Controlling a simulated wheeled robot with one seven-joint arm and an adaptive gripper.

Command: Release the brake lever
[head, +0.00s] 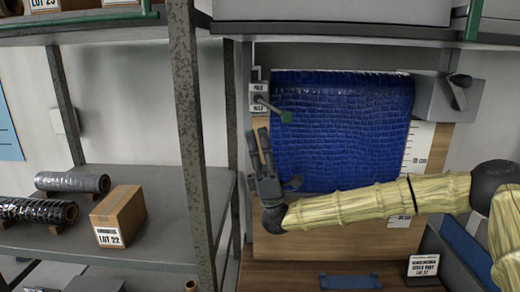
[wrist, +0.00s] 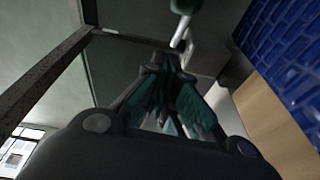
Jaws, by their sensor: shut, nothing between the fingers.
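A lever with a green knob (head: 287,116) sticks out to the right from a small mount at the upper left edge of the blue textured sheet. Two small label plates (head: 258,88) are on its mount; their words are too small to read surely. In the wrist view the lever's green knob (wrist: 184,6) and pale rod show just past my fingertips. My gripper (head: 262,135) is shut and empty, pointing up, just below and left of the knob. In the wrist view my fingers (wrist: 167,62) meet near the rod; I cannot tell whether they touch it.
The blue sheet (head: 340,130) hangs before a wooden panel. A grey bracket with a dark knob (head: 460,88) is at its upper right. A metal shelf post (head: 188,130) stands left of my gripper. The left shelf holds a cardboard box (head: 118,215) and rolls (head: 72,182).

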